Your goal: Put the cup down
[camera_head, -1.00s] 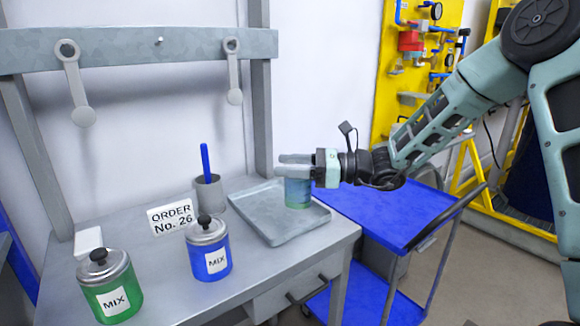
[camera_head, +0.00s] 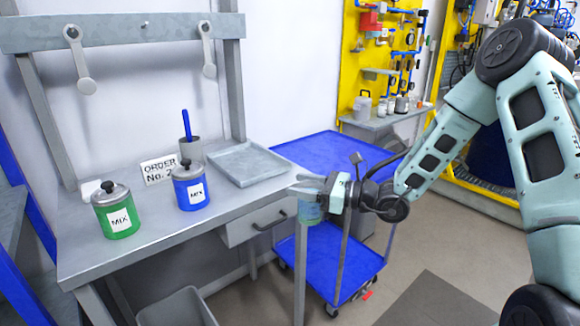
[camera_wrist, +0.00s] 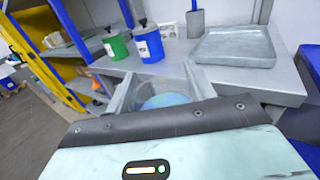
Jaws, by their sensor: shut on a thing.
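My gripper (camera_head: 308,184) is shut on a small blue-green cup (camera_head: 310,209), which hangs upright in the air off the right front edge of the grey workbench (camera_head: 150,235). In the wrist view the cup (camera_wrist: 165,101) sits between the two fingers, largely hidden by the gripper body. The grey square tray (camera_head: 248,165) lies on the right end of the bench, with nothing in it, behind and left of the cup.
A green MIX canister (camera_head: 117,212), a blue MIX canister (camera_head: 190,186), a grey holder (camera_head: 190,150) with a blue stick and an order sign (camera_head: 159,169) stand on the bench. A blue two-shelf trolley (camera_head: 335,155) is behind my gripper. A grey bin (camera_head: 177,308) is below.

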